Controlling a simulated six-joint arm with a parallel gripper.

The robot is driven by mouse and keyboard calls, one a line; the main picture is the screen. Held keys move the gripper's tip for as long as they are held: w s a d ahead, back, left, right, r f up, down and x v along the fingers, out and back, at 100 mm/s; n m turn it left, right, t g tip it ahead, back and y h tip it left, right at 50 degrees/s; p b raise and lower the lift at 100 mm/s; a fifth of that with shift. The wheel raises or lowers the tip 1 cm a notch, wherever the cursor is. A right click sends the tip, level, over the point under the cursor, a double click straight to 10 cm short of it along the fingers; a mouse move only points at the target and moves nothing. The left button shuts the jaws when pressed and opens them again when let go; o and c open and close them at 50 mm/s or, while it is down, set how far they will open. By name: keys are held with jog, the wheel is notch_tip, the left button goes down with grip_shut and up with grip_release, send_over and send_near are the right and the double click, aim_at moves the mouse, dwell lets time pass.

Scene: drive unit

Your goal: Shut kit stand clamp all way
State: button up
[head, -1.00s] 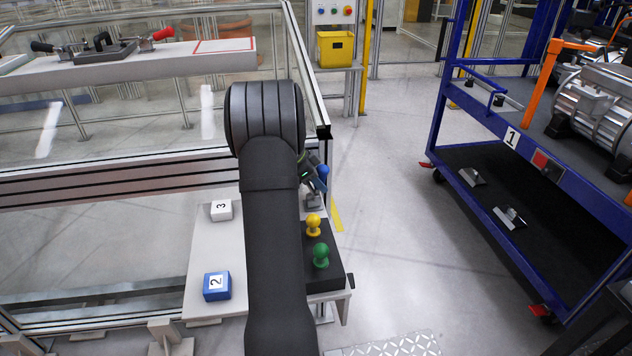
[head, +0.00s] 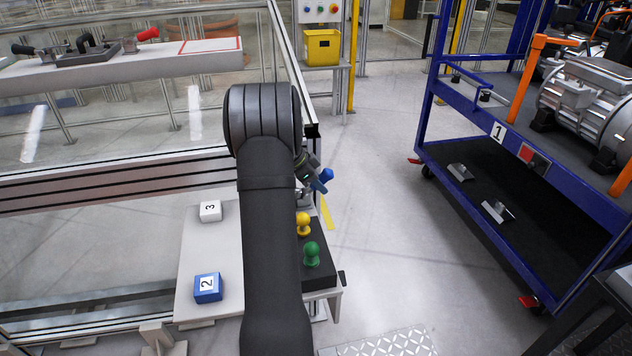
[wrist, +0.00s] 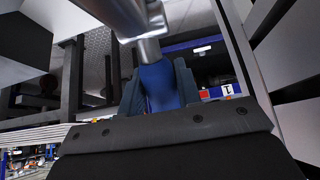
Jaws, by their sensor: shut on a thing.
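The kit stand's clamp has a blue handle (head: 323,179) that shows at the far right edge of the stand (head: 196,250) in the head view. In the wrist view the blue handle (wrist: 158,88) sits between the two fingers of my gripper (wrist: 160,80), which is shut on it. A silver metal bar (wrist: 137,22) of the clamp joins the handle from above there. In the head view my gripper (head: 309,170) is partly hidden behind my dark arm. The clamp's base is mostly hidden, so I cannot tell how far it is closed.
A yellow knob (head: 303,222) and a green knob (head: 311,254) stand on a black block close to my arm. A blue block (head: 208,287) and a white block (head: 210,211) lie on the stand's left. A blue cart (head: 470,118) stands right, with clear floor between.

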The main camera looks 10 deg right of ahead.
aim_at(328, 168)
jog(key=shift+x, duration=1.2)
jog(key=o, duration=0.7)
jog(key=shift+a, duration=0.1)
jog(key=shift+r, duration=0.1)
jog(key=shift+r, duration=4.4)
jog(key=shift+f, duration=0.1)
jog(key=shift+a+f, duration=0.15)
jog(key=shift+f, duration=3.95)
